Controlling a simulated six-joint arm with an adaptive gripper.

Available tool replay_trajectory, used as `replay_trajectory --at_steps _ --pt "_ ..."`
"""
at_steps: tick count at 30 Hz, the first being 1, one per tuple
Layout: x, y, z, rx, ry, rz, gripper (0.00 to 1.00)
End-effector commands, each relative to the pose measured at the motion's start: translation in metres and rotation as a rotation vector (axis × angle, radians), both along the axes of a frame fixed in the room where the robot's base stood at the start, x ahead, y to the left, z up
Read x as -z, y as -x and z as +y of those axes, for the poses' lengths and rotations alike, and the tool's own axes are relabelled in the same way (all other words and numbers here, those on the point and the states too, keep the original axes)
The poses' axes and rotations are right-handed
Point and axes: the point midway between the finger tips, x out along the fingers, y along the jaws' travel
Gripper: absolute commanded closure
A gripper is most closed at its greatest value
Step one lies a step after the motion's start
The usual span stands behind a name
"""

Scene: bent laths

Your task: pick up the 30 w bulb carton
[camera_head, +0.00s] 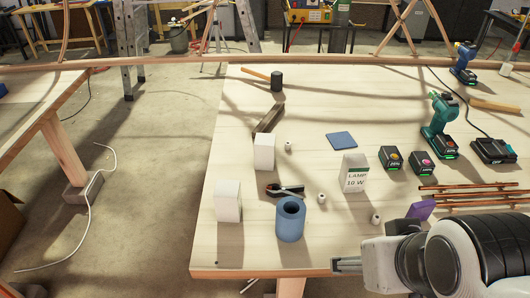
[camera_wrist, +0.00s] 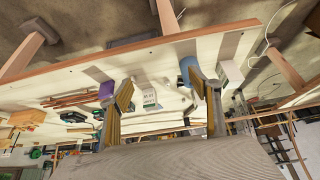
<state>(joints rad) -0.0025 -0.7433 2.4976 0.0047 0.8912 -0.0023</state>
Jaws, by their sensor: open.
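A white carton with a green band, lettered "LAMP 10 W" (camera_head: 355,173), stands upright on the bench. Two more white cartons stand to its left, one farther back (camera_head: 264,151) and one near the left edge (camera_head: 228,201). No wattage is readable on either, so I cannot tell which is the 30 W one. My gripper (camera_head: 347,264) is low over the bench's front edge, partly hidden by my wrist. In the wrist view my gripper (camera_wrist: 161,82) is open and empty, its fingers apart. The lettered carton (camera_wrist: 151,98) shows beyond them, not touched.
A blue roll (camera_head: 290,219) stands between the near left carton and my gripper, beside a dark-handled tool (camera_head: 285,190). Small white bulbs lie around. A purple block (camera_head: 421,209), thin laths (camera_head: 470,195), batteries (camera_head: 391,158) and a drill (camera_head: 440,122) occupy the right. A blue pad (camera_head: 341,140) lies behind.

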Motion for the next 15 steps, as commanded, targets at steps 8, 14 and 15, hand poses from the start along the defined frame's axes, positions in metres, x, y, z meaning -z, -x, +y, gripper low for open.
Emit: replay_trajectory --at_steps 8,14,15 --pt "-0.006 -0.036 0.017 -0.037 -0.037 -0.044 0.38" --pt "-0.012 -0.081 0.039 -0.072 -0.082 -0.106 0.38" --pt "-0.013 -0.09 0.044 -0.079 -0.09 -0.119 0.38"
